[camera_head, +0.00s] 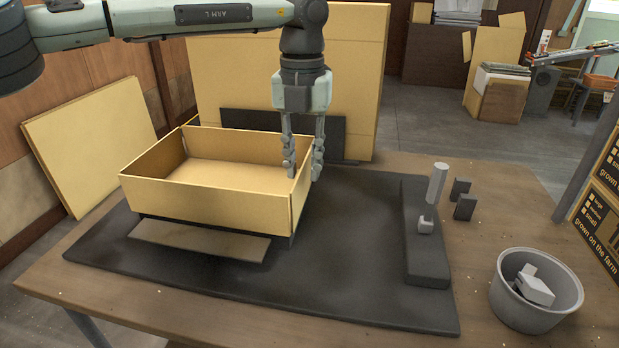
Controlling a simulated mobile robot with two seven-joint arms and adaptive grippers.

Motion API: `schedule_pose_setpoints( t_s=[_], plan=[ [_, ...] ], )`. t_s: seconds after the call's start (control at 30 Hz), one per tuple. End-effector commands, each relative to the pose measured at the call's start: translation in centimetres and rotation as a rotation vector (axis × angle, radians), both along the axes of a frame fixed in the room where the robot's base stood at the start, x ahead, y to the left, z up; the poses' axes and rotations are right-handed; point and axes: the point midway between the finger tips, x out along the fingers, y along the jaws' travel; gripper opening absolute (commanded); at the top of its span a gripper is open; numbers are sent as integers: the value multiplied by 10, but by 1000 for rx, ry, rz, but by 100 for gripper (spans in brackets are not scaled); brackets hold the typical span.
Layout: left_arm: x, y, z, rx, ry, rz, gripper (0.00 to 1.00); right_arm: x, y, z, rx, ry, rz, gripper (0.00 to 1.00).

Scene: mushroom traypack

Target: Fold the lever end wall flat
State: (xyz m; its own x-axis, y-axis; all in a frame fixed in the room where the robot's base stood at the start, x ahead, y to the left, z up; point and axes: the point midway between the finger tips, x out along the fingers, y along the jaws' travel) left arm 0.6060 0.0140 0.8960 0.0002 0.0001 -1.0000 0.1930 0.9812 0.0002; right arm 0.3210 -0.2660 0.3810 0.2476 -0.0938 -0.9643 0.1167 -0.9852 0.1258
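An open yellow cardboard tray (215,207) sits on the dark mat at left of centre, with its walls standing. Its right end wall (301,196), on the side towards the lever, is upright. My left gripper (304,172) points straight down at this wall. One finger is inside the tray and the other is outside, with a visible gap between them. Whether either finger touches the wall is unclear. The grey lever (436,185) stands up from a long dark block (427,262) at the mat's right side. My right gripper is not in view.
A grey bucket (502,293) with pale pieces stands at the table's right front. Two small dark blocks (466,206) stand beside the lever. A flat strip (200,241) lies before the tray. The dark mat (340,285) is clear between tray and lever block.

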Motion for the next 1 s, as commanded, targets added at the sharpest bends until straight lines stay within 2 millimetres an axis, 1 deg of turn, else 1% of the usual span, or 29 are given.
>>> schedule_pose_setpoints(
  t_s=[0.03,0.1,0.2,0.3,0.43,0.63,0.67,0.83,1.0],
  plan=[
    [-1,0,-9,2,3,-1,24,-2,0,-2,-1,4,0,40],
    [-1,0,-20,-1,3,-2,24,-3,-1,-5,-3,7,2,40],
    [0,0,-33,-2,2,-1,24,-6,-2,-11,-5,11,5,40],
    [0,0,-41,-2,0,-1,24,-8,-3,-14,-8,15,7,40],
    [0,-1,-46,-3,1,-1,24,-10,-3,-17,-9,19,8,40],
    [0,-1,-47,-3,1,-2,24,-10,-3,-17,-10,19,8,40],
    [0,-1,-47,-4,1,-2,22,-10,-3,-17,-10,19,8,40],
    [0,-1,-46,-4,1,-2,1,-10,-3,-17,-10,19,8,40],
    [0,-1,-46,-4,1,-2,0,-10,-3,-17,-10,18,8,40]
  ],
)
